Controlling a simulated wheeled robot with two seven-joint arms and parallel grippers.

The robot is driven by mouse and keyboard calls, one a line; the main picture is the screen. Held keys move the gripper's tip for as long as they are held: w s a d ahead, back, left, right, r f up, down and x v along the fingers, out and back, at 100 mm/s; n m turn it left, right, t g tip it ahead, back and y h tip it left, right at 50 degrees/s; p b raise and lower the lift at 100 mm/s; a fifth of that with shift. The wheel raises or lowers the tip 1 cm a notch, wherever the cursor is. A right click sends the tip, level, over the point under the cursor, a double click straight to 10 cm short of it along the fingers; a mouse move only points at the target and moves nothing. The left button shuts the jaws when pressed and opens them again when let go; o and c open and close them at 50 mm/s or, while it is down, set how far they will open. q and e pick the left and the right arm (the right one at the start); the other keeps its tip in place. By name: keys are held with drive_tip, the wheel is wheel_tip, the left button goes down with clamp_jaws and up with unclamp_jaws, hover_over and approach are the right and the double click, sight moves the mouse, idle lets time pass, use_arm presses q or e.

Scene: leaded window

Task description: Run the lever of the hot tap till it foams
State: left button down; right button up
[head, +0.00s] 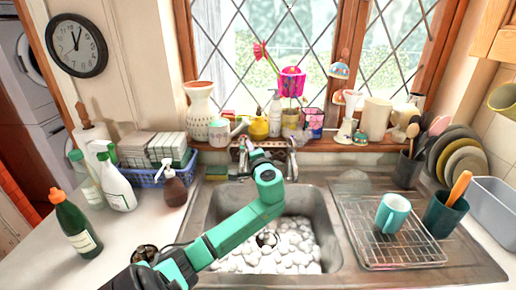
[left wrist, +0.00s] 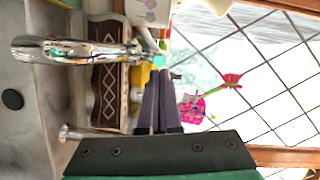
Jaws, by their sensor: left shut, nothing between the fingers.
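Two chrome taps stand behind the steel sink (head: 338,238). The right tap (head: 291,160) shows clear in the head view; the left one is mostly hidden behind my gripper. In the left wrist view, turned on its side, a large chrome tap part (left wrist: 75,50) and a small chrome piece (left wrist: 78,132) show. I cannot tell which tap is hot. My left gripper (head: 246,147) is shut and empty, close to the taps; its dark fingers (left wrist: 162,78) lie together, with no clear contact visible. My right gripper is out of view.
The sill behind the taps is crowded with a yellow pot (head: 259,129), a pink cup (head: 292,82) and a vase (head: 200,108). A rack (head: 400,250) with a teal mug (head: 392,213) stands at right. Bottles (head: 76,228) stand on the left counter.

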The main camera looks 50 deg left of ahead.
use_arm(q)
drive_tip(key=shift+w, duration=0.1)
drive_tip(key=shift+s+a+f+m+t, duration=0.15)
drive_tip(key=shift+s+a+m+t, duration=0.15)
drive_tip(key=shift+s+t, duration=0.15)
drive_tip(key=shift+b, duration=0.3)
drive_tip(key=b+v, duration=0.3)
drive_tip(key=v, duration=1.1)
drive_tip(key=shift+s+d+r, duration=0.2)
drive_tip(key=shift+d+r, duration=0.05)
drive_tip(key=shift+r, duration=0.05)
